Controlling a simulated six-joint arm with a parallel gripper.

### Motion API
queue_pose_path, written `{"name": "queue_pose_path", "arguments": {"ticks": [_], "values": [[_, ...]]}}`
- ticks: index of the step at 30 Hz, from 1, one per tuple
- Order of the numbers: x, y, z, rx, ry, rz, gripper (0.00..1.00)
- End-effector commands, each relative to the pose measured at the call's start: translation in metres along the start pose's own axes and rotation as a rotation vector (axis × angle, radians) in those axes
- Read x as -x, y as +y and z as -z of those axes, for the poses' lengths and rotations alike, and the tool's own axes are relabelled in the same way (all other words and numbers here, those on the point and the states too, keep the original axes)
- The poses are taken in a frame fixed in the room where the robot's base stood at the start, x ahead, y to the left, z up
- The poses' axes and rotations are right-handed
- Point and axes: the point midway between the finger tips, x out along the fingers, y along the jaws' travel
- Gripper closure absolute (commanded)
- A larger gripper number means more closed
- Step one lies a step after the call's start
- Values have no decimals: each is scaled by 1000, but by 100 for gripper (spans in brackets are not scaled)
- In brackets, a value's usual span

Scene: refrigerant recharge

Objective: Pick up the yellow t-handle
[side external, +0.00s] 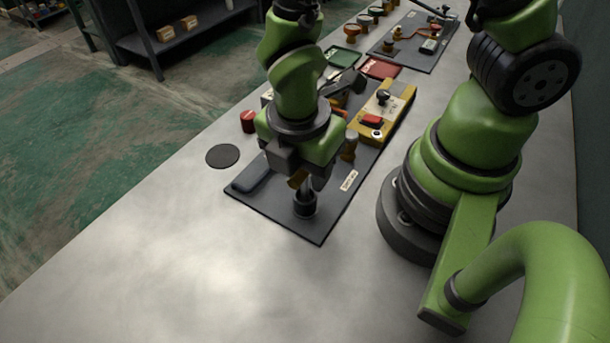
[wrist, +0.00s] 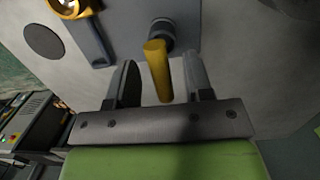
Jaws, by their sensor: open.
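The yellow t-handle (wrist: 158,72) shows in the wrist view as a yellow bar beside a dark round fitting (wrist: 161,32). My gripper (wrist: 160,60) is open, with one finger on each side of the bar and a gap visible on both sides. In the side external view my gripper (side external: 298,176) points down over the near end of the dark mat (side external: 318,228). Only a small part of the yellow t-handle (side external: 296,181) shows there, beneath the gripper. The black round fitting (side external: 304,205) stands on the mat just below it.
A dark blue-grey tool (side external: 250,178) lies at the mat's left edge. A yellow box (side external: 397,101) with a red button stands behind my gripper. A black disc (side external: 222,156) and a red knob (side external: 248,121) are to the left. The table's near left is clear.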

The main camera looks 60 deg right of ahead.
Motion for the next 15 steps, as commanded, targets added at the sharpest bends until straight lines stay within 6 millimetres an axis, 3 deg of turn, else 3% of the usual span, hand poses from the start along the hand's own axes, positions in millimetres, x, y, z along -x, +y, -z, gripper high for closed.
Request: {"name": "queue_pose_path", "arguments": {"ticks": [12, 13, 15], "values": [[-10, -1, 0, -1, 4, 5, 53], [-10, -1, 0, -2, 4, 5, 55], [-9, -1, 0, -2, 4, 5, 72]]}}
